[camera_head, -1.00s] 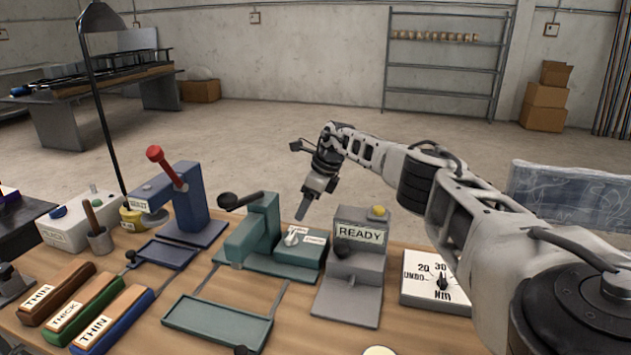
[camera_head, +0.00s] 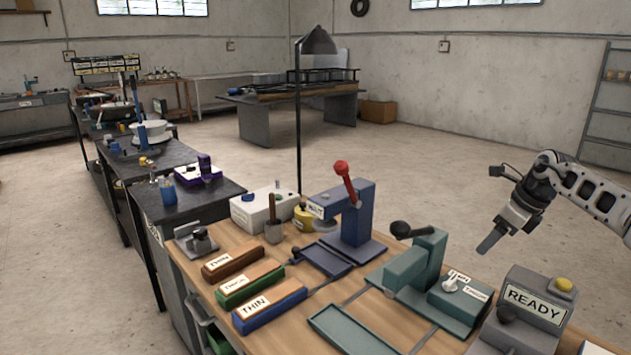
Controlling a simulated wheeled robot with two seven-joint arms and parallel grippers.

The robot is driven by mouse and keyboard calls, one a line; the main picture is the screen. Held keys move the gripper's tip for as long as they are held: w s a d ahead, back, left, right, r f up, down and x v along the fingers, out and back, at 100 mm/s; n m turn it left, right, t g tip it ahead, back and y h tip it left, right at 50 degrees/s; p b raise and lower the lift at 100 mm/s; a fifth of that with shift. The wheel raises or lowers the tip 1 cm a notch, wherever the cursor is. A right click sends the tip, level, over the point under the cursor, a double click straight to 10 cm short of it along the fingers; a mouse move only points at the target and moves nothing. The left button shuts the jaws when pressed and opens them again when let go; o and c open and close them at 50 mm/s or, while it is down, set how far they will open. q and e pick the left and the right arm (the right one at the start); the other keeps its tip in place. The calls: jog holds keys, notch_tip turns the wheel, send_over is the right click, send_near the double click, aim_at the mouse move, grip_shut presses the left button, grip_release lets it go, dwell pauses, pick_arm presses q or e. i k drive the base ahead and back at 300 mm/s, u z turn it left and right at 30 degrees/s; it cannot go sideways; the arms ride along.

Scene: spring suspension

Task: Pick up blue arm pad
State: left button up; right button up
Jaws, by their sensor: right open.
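A blue pad-shaped block (camera_head: 284,309) with a white label reading "THIN" lies at the front left of the wooden bench. It lies beside a green block (camera_head: 236,289) and a brown block (camera_head: 219,267), which also carry labels. I cannot tell for sure that the blue block is the blue arm pad. My right gripper (camera_head: 490,241) is open and empty, held in the air at the right, above the far edge of the bench and well away from the blocks. My left gripper is not in view.
A blue press (camera_head: 356,213) with a red-knobbed lever stands behind the blocks. A green press (camera_head: 416,267) and a grey READY box (camera_head: 530,309) stand to the right. A lamp (camera_head: 298,120) rises behind the bench. Dark benches (camera_head: 150,160) run off to the left.

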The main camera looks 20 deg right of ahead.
aim_at(255, 313)
jog(key=k, duration=1)
